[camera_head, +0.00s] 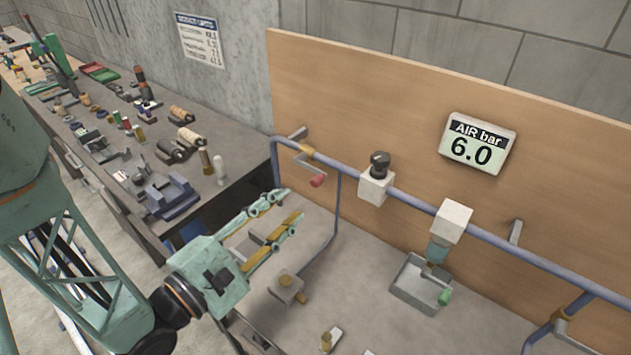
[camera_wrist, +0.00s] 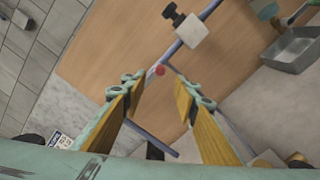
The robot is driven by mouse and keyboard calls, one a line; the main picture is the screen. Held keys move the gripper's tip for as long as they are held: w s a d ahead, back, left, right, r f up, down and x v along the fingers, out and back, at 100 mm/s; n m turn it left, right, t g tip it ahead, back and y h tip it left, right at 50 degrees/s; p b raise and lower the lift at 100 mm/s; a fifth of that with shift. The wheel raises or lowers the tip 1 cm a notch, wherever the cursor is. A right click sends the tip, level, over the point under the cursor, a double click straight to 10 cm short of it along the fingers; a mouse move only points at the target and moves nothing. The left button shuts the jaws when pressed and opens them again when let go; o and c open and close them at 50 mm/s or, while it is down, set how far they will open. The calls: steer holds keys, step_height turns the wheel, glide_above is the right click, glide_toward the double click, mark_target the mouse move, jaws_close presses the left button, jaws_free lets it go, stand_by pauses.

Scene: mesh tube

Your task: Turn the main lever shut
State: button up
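A lever with a red-tipped handle (camera_head: 318,180) is on a brass-coloured valve (camera_head: 308,153) at the left end of the blue pipe. Its handle slants down and to the right, away from the pipe line. In the wrist view the red tip (camera_wrist: 160,71) shows just past my fingertips, near the middle of the gap. My gripper (camera_head: 292,204) is open and empty, its fingers pointing at the lever; they look apart from it. The wrist view also shows the wide-open gripper (camera_wrist: 162,85). The lever's shaft is hard to make out there.
A display (camera_head: 472,144) on the wooden board (camera_head: 400,110) reads "AIR bar 6.0". The pipe (camera_head: 410,198) carries a white block with a dark knob (camera_head: 377,180) and a white unit (camera_head: 452,221). A grey tray (camera_head: 413,287) sits below. A cluttered bench (camera_head: 235,180) stands left.

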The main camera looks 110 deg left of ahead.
mark_target(313, 185)
steer(key=shift+p+x, duration=0.4)
steer(key=shift+x, duration=5.1)
jaws_close()
